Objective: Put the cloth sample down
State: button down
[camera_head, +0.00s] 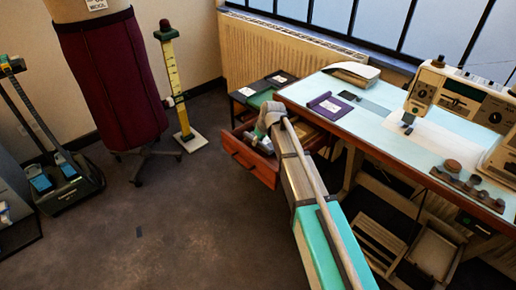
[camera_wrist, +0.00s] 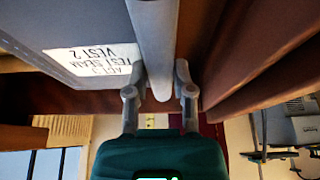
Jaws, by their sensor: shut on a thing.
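My gripper (camera_wrist: 159,82) is shut on the pale grey rolled edge of a grey cloth sample (camera_wrist: 95,25). The sample's white label (camera_wrist: 95,62) reads upside down, roughly "TEST SEAM VEST 2". In the head view my gripper (camera_head: 260,143) is down at the open wooden drawer (camera_head: 249,163) under the table's left end. My wrist covers most of the sample there. Brown wooden surfaces show close beside the sample in the wrist view. I cannot tell whether the sample touches the drawer floor.
A purple labelled sample (camera_head: 328,104) lies on the pale blue table (camera_head: 385,118), left of a sewing machine (camera_head: 447,95). Dark and green pieces (camera_head: 262,98) lie on a low surface behind the drawer. A maroon skirt form (camera_head: 110,75) and yellow post (camera_head: 174,75) stand left; floor between is clear.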

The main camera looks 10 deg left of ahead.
aim_at(258, 147)
jog(key=shift+w+f+b, duration=0.1)
jog(key=shift+f+b, duration=1.3)
jog(key=shift+f, duration=0.25)
jog(key=shift+f, duration=0.1)
jog(key=shift+c, duration=2.4)
grip_release()
jog(key=p+v, duration=1.1)
jog(key=v, duration=0.1)
jog(key=s+d+m+g+h, duration=0.1)
jog(key=s+d+m, duration=0.4)
jog(key=s+d, duration=0.5)
jog(key=s+d+f+m+g+h, duration=0.1)
jog(key=s+d+m, duration=0.4)
jog(key=s+d, duration=0.6)
jog(key=d+h, duration=0.1)
jog(key=d, duration=0.4)
jog(key=shift+d+g+h, duration=0.2)
jog(key=shift+g+h, duration=0.1)
jog(key=shift+g, duration=0.1)
jog(key=shift+s+f, duration=0.1)
